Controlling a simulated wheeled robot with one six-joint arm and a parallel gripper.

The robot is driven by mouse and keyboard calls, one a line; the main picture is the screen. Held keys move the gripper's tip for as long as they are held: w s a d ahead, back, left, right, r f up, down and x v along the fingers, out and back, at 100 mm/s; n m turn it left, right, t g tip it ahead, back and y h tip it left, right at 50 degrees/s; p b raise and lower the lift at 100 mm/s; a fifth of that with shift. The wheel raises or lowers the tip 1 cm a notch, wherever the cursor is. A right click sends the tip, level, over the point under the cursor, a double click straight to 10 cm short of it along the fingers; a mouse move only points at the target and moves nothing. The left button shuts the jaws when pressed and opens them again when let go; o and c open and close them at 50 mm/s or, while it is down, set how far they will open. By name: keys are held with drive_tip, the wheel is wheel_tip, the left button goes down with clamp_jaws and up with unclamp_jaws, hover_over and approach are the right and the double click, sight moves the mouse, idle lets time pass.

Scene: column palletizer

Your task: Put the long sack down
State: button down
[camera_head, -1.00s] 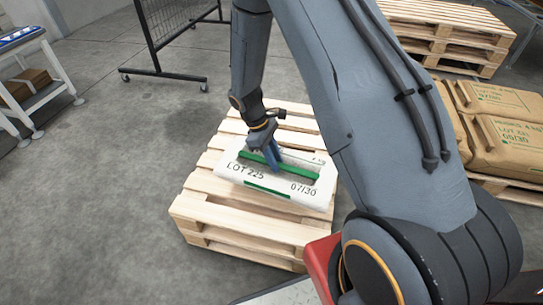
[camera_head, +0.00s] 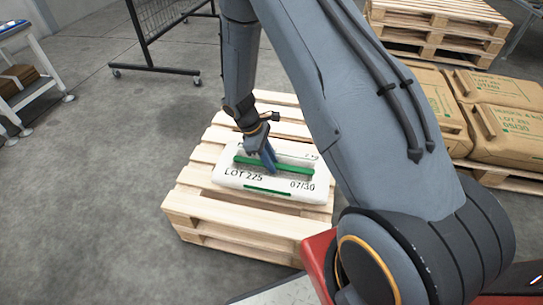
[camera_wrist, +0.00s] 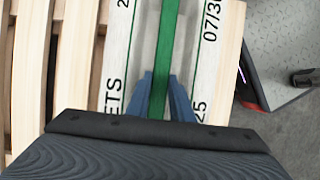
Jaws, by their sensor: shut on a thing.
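The long sack is white with green bands and the print LOT 225 and 07/30; it shows in the head view (camera_head: 250,185) and the wrist view (camera_wrist: 218,62). It lies over the wooden pallet (camera_head: 232,225), near level; I cannot tell for sure if its underside touches the slats. My gripper (camera_head: 270,167) is above the middle of the sack, its blue fingers shut on the green strap-like handle (camera_wrist: 165,60) along the sack's top. In the wrist view the fingers (camera_wrist: 167,98) flank the green handle. The sack's underside is hidden.
Brown sacks (camera_head: 505,125) lie on another pallet at the right. Stacked empty pallets (camera_head: 440,30) stand at the back right. A black mesh fence (camera_head: 165,40) stands behind, and a bench (camera_head: 30,80) is at the left. Bare slats show around the white sack.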

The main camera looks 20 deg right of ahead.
drive_tip(key=shift+w+f+b, duration=0.1)
drive_tip(key=shift+f+b, duration=0.35)
drive_tip(key=shift+f, duration=1.65)
drive_tip(key=c, duration=1.6)
unclamp_jaws()
drive_tip(key=shift+f, duration=0.15)
drive_tip(key=shift+o, duration=0.2)
